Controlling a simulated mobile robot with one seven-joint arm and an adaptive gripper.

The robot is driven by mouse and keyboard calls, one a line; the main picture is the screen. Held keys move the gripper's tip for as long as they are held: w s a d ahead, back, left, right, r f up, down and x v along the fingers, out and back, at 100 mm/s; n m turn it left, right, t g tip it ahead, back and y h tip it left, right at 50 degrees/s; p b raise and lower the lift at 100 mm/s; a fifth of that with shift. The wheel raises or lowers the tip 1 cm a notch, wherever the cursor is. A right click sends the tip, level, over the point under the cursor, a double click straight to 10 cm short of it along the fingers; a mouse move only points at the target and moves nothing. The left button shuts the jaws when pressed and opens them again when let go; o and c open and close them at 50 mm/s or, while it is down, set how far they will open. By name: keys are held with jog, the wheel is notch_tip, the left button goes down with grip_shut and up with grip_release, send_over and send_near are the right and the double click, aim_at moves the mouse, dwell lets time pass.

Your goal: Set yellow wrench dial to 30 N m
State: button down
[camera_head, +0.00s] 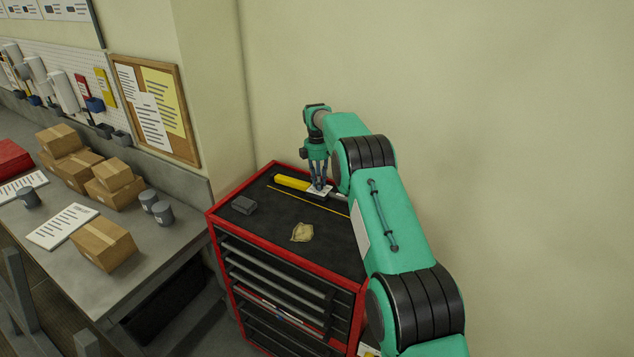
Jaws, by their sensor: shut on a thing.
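The yellow wrench (291,183) lies on the dark top of the red tool cabinet, towards the back. Its yellow handle shows to the left of my gripper, and a grey shaft seems to run on to the right, partly behind my arm. My gripper (319,187) points down and is shut on the wrench at the right end of the yellow handle. A small white plate or card (322,193) with dark marks shows at the fingertips. The dial is too small and too covered by the fingers for me to read its setting.
A wall stands close behind. A bench (150,245) with cartons (103,243) is at left.

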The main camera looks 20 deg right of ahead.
jog(key=shift+n, duration=0.9)
jog(key=c, duration=1.5)
grip_release()
jog(key=shift+r, duration=0.15)
jog(key=r, duration=1.1)
jog(key=shift+w+a+r, duration=0.3)
jog(key=shift+w+r, duration=0.05)
jog(key=shift+r, duration=0.05)
jog(key=shift+r, duration=0.1)
